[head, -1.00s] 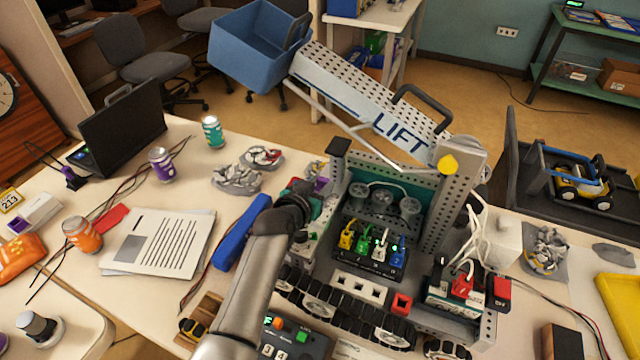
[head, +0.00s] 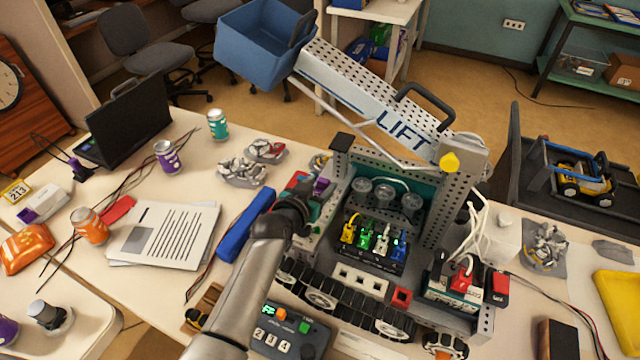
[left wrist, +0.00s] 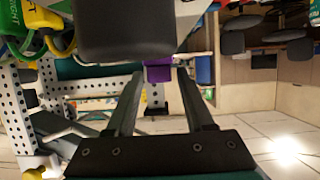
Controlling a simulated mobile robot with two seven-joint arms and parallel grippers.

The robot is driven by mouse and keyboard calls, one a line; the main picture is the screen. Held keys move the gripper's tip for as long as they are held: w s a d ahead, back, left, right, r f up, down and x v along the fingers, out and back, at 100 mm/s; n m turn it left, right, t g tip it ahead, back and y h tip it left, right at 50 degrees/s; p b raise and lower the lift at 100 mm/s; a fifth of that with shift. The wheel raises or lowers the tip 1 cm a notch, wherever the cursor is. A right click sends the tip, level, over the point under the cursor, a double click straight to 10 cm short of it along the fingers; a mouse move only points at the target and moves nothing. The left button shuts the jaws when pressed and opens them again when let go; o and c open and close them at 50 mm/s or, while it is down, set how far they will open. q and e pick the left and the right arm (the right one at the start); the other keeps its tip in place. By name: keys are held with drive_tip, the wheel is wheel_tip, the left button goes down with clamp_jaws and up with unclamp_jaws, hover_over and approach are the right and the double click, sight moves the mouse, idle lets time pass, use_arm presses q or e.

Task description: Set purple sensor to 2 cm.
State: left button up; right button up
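A small purple block (head: 322,187), which looks like the purple sensor, sits on the left side of the robot model (head: 440,215). My left gripper (head: 306,200) is right beside it, its fingers mostly hidden by the wrist. In the left wrist view the purple block (left wrist: 158,72) shows between and just beyond the tips of the two dark fingers (left wrist: 160,80). The fingers are spread, with a gap visible, and I cannot see them touching it. Any distance scale by the sensor is too small to read. My right gripper is not in view.
The lift arm (head: 365,95) with a blue bin (head: 260,50) rises above the model. A blue bar (head: 245,225) lies left of my arm. A control box (head: 290,335) with a green display and number keys stands in front. Papers (head: 165,235) and cans lie left.

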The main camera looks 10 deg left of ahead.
use_arm(q)
drive_tip(key=shift+o, duration=0.9)
drive_tip(key=p+v, duration=0.2)
drive_tip(key=v, duration=1.3)
drive_tip(key=shift+r, duration=0.15)
